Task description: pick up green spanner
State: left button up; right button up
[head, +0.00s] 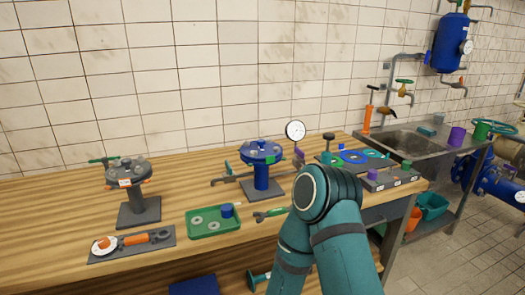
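The gripper on this arm does not show. My other gripper is not in view either.
A grey flanged stand (138,195) and a dark mat (132,244) with orange-handled tools are at the left. The tray holds washers and a blue piece. A gauge (295,131) stands behind. A sink (403,143) is at the right. Bare wood lies around the tray.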

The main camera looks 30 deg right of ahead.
aim_at(277, 212)
jog(key=l+z, duration=0.1)
jog(key=z, duration=0.3)
jog(key=i+l+z, duration=0.1)
jog(key=z, duration=0.75)
jog(key=i+l, duration=0.05)
jog(key=i, duration=0.05)
